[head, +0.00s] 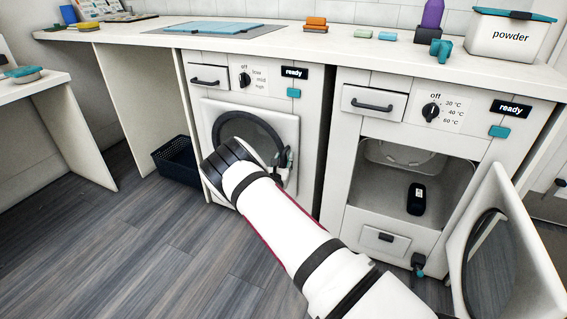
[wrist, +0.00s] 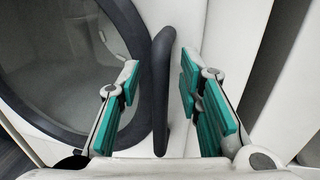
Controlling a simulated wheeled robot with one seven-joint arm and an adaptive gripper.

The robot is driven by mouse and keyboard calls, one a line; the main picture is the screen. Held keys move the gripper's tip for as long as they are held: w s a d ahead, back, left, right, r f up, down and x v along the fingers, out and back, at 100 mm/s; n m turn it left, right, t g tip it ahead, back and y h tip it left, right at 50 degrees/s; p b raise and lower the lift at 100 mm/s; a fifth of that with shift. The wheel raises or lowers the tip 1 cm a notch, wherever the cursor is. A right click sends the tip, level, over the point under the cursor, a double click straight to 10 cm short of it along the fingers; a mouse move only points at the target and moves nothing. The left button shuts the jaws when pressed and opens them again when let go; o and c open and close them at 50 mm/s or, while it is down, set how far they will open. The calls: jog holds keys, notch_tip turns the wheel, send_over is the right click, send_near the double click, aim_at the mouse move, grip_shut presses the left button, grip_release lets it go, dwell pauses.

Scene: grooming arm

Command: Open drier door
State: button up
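The drier (head: 220,68) is the left machine, with a low, mid and high dial. Its white door (head: 286,122) with a dark-ringed round window looks closed. In the wrist view the drier door (wrist: 180,20) has a dark vertical handle (wrist: 160,90). My gripper (head: 285,162) is at the right side of the door in the head view, where my arm hides the lower part of the door. In the wrist view my gripper (wrist: 160,72) is open, with one teal-padded finger on each side of the handle and gaps showing on both sides.
The washer (head: 363,131) stands to the right, its door (head: 478,230) hanging open toward the front. A black object (head: 416,198) lies inside it. A dark basket (head: 177,161) is on the floor left of the drier. The floor at left is clear.

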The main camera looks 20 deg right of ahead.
jog(key=shift+w+d, duration=0.15)
jog(key=shift+w, duration=0.05)
grip_shut()
